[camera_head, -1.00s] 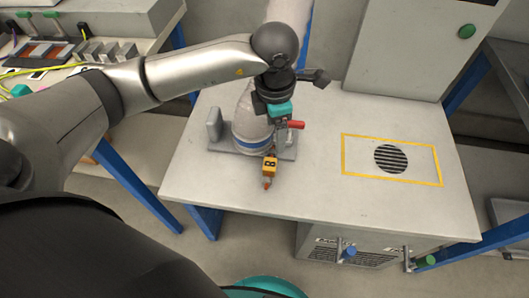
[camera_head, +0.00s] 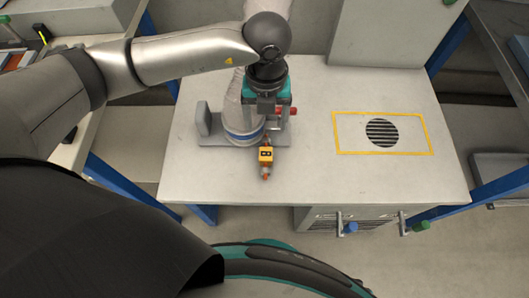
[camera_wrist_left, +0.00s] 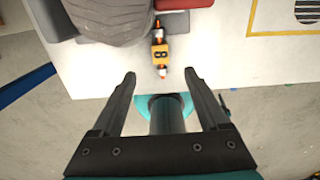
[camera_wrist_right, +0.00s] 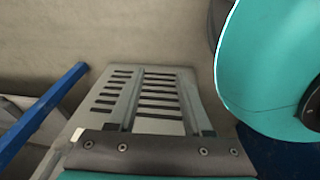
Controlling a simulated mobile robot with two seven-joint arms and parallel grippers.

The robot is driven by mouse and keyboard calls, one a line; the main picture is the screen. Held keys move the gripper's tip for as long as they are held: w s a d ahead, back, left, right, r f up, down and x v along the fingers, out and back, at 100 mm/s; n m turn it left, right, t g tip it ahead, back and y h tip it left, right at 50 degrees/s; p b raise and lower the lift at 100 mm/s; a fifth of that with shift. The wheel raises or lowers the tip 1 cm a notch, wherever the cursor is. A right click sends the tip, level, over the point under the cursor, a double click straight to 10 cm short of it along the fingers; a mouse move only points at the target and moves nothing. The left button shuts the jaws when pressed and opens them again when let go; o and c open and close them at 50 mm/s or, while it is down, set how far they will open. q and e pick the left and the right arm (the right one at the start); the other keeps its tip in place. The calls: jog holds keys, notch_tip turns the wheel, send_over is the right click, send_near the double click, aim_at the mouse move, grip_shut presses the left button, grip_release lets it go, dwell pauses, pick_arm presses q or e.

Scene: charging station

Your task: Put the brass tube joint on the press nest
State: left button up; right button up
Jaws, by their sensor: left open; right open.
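My left gripper (camera_head: 267,108) hangs over the table beside the fixture. In the left wrist view the gripper (camera_wrist_left: 159,75) has its fingers apart with nothing between them. My right gripper (camera_wrist_right: 161,72) is open and empty in the right wrist view, over a slatted panel. I cannot identify the press nest.
A grey column with a blue ring (camera_head: 241,138) stands on a grey plate, with a red part (camera_head: 286,111) beside it. A yellow outline around a round grille (camera_head: 382,132) marks the table's right part. The front middle of the table (camera_head: 330,180) is bare.

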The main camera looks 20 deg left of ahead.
pick_arm(q)
jog(key=b, duration=0.2)
send_over(266, 152)
jog(key=f, duration=0.6)
jog(key=shift+w+a+f, duration=0.1)
jog(key=shift+w+f, duration=0.1)
jog(key=shift+f, duration=0.2)
jog(key=shift+s+f+b, duration=0.15)
jog(key=shift+f+b, duration=0.55)
jog(key=shift+f, duration=1)
jog(key=shift+f+b, duration=0.5)
jog(key=shift+f, duration=0.8)
pick_arm(e)
jog(key=w+a+r, duration=0.3)
jog(key=w+a, duration=0.3)
jog(key=w, duration=0.2)
jog(key=shift+r+y, duration=0.3)
jog(key=shift+r, duration=0.1)
pick_arm(q)
grip_shut()
